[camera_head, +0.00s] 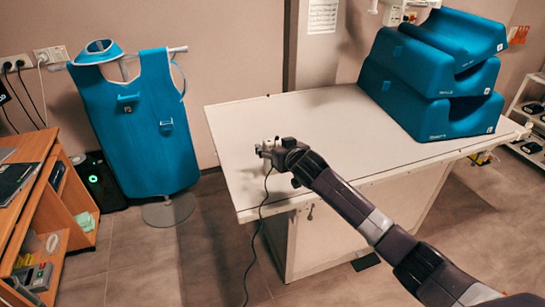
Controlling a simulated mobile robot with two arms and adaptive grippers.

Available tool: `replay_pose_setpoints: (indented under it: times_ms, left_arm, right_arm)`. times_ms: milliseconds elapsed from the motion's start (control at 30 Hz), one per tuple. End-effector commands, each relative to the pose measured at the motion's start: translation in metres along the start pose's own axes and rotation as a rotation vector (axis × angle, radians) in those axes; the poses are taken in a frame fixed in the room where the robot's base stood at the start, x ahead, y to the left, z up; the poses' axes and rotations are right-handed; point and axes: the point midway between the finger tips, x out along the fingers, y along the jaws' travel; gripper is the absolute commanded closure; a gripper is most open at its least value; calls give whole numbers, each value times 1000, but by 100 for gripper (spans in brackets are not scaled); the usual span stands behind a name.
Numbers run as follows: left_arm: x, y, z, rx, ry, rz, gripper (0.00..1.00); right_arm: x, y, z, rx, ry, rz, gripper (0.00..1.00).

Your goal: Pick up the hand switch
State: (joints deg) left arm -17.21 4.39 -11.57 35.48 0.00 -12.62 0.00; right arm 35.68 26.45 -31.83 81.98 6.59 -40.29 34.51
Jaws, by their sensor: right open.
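My right gripper (264,149) is over the near left part of the white table (290,115), with its arm reaching in from the lower right. It is open, and its fingertips point left. I cannot make out the hand switch clearly; the gripper may be hiding it. A thin dark cable (258,225) runs from under the gripper over the table's front edge and down to the floor. I cannot tell what its upper end joins. My left gripper is not in view.
Blue foam blocks (432,82) are stacked at the table's right end. A blue lead apron (150,120) hangs on a stand left of the table. A wooden desk (30,190) stands at the far left. The table's middle is clear.

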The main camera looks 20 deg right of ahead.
Motion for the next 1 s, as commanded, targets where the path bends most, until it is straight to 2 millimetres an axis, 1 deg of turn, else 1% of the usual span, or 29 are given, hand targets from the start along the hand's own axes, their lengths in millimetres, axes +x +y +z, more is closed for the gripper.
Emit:
replay_pose_setpoints:
  times_ms: [67,100,633,667,1000]
  left_arm:
    - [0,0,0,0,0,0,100]
    - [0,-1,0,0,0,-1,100]
    - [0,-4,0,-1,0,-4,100]
    - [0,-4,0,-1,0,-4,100]
    - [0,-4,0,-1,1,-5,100]
  right_arm:
    - [0,0,0,0,0,0,38]
    - [0,0,0,0,0,0,40]
    - [0,0,0,0,0,1,98]
    - [0,0,0,-1,0,1,100]
    - [-1,0,-4,-1,3,0,100]
